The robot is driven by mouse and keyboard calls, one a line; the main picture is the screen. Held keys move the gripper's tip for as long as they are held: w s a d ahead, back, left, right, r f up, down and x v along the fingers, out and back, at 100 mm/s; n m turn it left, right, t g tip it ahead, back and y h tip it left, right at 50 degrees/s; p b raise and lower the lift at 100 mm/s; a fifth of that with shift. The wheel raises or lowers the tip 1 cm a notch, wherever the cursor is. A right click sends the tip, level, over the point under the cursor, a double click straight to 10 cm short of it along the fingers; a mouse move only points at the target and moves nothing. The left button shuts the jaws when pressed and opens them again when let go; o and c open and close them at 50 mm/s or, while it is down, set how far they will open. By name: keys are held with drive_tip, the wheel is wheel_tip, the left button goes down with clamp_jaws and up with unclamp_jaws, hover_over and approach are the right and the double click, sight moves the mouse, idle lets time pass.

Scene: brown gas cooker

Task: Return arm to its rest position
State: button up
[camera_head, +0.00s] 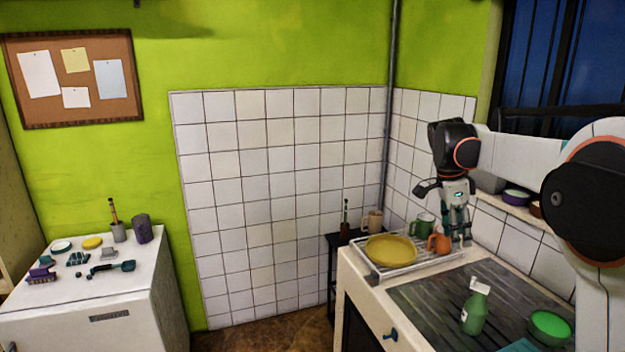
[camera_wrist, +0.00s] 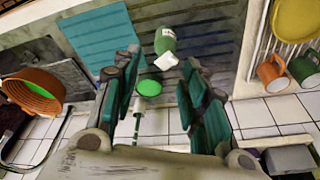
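My arm reaches in from the right in the head view, with my gripper (camera_head: 459,226) pointing down over the counter, beside the mugs. In the wrist view my gripper (camera_wrist: 158,88) has its two teal-padded fingers spread apart with nothing held between them. A green bottle with a white top (camera_head: 475,308) stands on the dark counter surface; in the wrist view the bottle (camera_wrist: 165,41) shows beyond the fingers, apart from them.
A dish rack (camera_head: 405,265) holds a yellow plate (camera_head: 391,248), with an orange mug (camera_head: 439,242) and a green mug (camera_head: 423,226) close to my gripper. A green round item (camera_head: 550,325) lies near the bottle. Tiled wall and window stand behind. A white cabinet (camera_head: 100,290) with small items is at left.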

drive_tip(key=s+a+n+t+y+b, duration=0.1)
drive_tip(key=s+a+n+t, duration=0.1)
drive_tip(key=s+a+n, duration=0.5)
drive_tip(key=s+a+n+t+b, duration=0.2)
drive_tip(key=s+a+n, duration=0.1)
drive_tip(key=s, duration=0.7)
drive_tip(key=s+a+f+n+t+y+b, duration=0.1)
drive_tip(key=s+a+f+n, duration=0.2)
drive_tip(key=s, duration=0.4)
drive_tip(key=s+a+f+n+t+b, duration=0.1)
drive_tip(key=s+a+f+n+t, duration=0.1)
drive_tip(key=s+f+n, duration=0.4)
wheel_tip(320, 180, down, 3)
drive_tip(key=shift+s+a+r+y, duration=0.2)
drive_tip(key=shift+s+a+y, duration=0.2)
drive_tip(key=shift+s, duration=0.8)
